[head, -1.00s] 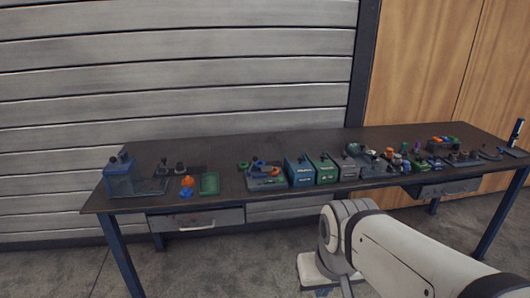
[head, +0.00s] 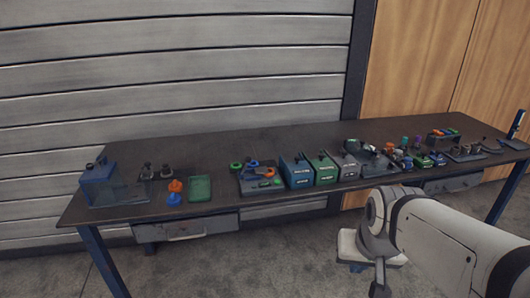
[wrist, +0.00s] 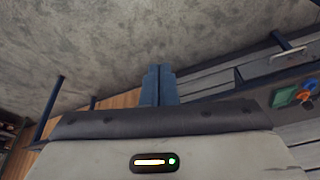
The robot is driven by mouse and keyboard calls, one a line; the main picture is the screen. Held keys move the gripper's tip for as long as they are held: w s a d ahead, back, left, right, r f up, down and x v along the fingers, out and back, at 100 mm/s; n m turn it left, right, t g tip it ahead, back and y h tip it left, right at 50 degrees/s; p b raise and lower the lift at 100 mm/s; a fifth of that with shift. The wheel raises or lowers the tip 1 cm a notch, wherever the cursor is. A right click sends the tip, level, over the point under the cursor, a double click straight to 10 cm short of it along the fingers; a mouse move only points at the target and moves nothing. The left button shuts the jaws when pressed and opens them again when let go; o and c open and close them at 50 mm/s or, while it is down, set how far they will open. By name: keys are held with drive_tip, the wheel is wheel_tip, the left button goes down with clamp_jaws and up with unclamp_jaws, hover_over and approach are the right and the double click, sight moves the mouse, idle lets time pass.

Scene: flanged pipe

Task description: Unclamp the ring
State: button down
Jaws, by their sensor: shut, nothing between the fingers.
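My gripper (wrist: 158,85) shows in the wrist view with its two blue-grey fingers side by side, shut and empty. In the head view my arm fills the lower right, in front of the bench, and the gripper's fingers cannot be made out. A grey fixture (head: 262,186) on the bench carries small green, blue and orange ring-like parts (head: 252,166). It is too small to tell which part is the clamped ring or how it is held. My gripper is apart from everything on the bench.
The long dark workbench (head: 222,150) has blue legs and drawers. A blue box (head: 98,187), green tray (head: 200,189), orange cone (head: 175,186), blue case (head: 297,171) and green case (head: 323,169) stand on it. Its left back surface is clear. Floor lies in front.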

drive_tip(key=w+a+m+t, duration=0.2)
drive_tip(key=w+m, duration=0.1)
drive_tip(key=w, duration=0.7)
drive_tip(key=m+t+y+b, duration=0.5)
drive_tip(key=m+t+y, duration=0.1)
drive_tip(key=m+t, duration=0.6)
approach(246, 165)
drive_tip(key=shift+m+g, duration=0.3)
drive_tip(key=shift+m, duration=0.1)
drive_tip(key=d, duration=0.1)
drive_tip(key=s+d+r, duration=0.1)
drive_tip(key=d, duration=0.3)
drive_tip(key=shift+s+d+r, duration=0.1)
drive_tip(key=shift+s+r, duration=0.1)
drive_tip(key=shift+s, duration=0.05)
drive_tip(key=shift+w+a+y, duration=0.1)
drive_tip(key=shift+a+y, duration=0.1)
drive_tip(key=shift+y, duration=0.1)
drive_tip(key=p+x, duration=0.2)
drive_tip(key=x, duration=0.8)
drive_tip(key=shift+d, duration=0.1)
